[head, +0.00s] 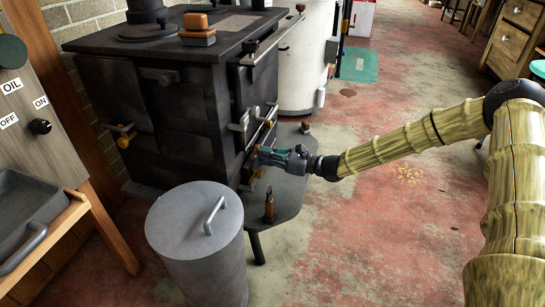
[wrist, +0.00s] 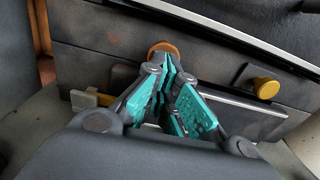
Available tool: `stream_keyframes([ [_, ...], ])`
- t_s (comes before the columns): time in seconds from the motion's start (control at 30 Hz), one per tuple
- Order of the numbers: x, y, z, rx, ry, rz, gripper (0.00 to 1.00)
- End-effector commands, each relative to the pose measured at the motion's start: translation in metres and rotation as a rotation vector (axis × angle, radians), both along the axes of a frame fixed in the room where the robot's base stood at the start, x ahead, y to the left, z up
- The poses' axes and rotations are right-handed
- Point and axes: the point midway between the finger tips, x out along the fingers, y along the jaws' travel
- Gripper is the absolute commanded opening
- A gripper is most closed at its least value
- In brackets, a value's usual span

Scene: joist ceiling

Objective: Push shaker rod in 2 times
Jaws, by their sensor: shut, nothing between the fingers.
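The dark iron stove (head: 180,105) stands at the upper left in the head view. My gripper (head: 259,157) is at the lower part of its right-hand face. In the wrist view, my gripper's teal-padded fingers (wrist: 168,70) are shut with nothing between them. A round brown knob (wrist: 158,47), probably the end of the shaker rod, shows just beyond the fingertips. I cannot tell whether they touch it. The fingers hide the rod behind it.
A grey lidded bin (head: 195,245) stands in front of the stove. A white cylindrical tank (head: 305,60) stands behind.

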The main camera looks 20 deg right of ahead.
Motion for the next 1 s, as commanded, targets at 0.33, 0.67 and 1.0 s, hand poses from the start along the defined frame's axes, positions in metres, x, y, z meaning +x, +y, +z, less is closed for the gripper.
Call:
stream_keyframes([
  [0.33,0.005,0.009,0.000,-0.001,0.001,0.002,0.00],
  [0.67,-0.002,-0.006,0.002,0.000,0.002,0.003,0.00],
  [1.0,-0.032,-0.056,0.004,0.001,0.002,0.005,0.00],
])
